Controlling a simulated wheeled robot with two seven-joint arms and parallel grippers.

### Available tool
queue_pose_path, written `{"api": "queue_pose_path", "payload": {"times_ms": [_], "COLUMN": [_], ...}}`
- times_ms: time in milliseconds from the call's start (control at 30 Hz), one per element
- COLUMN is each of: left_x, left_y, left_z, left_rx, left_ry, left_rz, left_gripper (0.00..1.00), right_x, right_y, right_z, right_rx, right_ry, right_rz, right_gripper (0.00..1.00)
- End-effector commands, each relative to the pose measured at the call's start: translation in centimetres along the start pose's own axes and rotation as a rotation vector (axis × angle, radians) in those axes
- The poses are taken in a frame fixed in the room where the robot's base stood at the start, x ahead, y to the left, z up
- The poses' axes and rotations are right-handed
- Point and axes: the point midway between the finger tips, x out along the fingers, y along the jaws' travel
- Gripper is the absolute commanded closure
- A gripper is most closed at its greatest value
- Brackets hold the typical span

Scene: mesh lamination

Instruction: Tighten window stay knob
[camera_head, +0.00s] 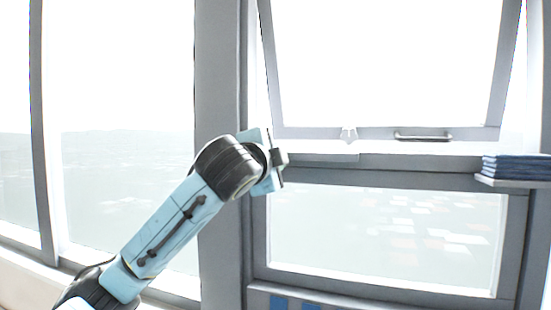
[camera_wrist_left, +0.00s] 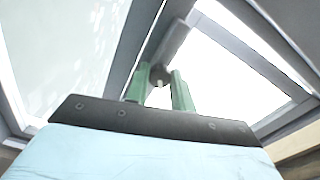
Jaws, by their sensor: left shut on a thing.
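My left gripper (camera_head: 278,158) is at the left side of the window frame, by the lower left corner of the tilted sash (camera_head: 390,133). In the left wrist view its two green fingers (camera_wrist_left: 160,86) stand on either side of a small grey knob (camera_wrist_left: 158,75), and the gripper is shut on it. The knob sits at the end of a grey bar, which looks like the window stay (camera_wrist_left: 172,42). In the head view the knob is hidden behind the gripper. My right gripper is in neither view.
The sash hangs tilted open above a fixed lower pane (camera_head: 390,235). A small white catch (camera_head: 348,134) and a bar handle (camera_head: 423,138) are on its bottom rail. Folded dark blue cloths (camera_head: 517,166) lie on a small shelf at right. Blue patches (camera_head: 279,302) show below the lower pane.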

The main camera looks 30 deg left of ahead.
Motion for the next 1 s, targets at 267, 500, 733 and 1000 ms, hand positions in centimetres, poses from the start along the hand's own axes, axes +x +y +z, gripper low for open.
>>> {"api": "queue_pose_path", "payload": {"times_ms": [267, 500, 733, 1000], "left_x": [-0.04, -0.03, -0.04, -0.02], "left_y": [-0.06, 0.0, -0.02, 0.06], "left_z": [-0.05, -0.09, -0.08, -0.09], "left_rx": [0.256, 0.432, 0.539, 0.589], "left_ry": [0.002, 0.003, 0.003, 0.003], "left_rz": [-0.002, -0.001, -0.001, 0.0], "left_gripper": [0.99, 0.99, 0.99, 0.99], "right_x": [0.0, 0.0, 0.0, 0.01], "right_y": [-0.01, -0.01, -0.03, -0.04], "right_z": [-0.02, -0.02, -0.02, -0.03], "right_rx": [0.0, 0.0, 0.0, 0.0], "right_ry": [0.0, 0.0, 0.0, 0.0], "right_rz": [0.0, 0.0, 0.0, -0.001], "right_gripper": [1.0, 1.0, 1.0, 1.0]}}
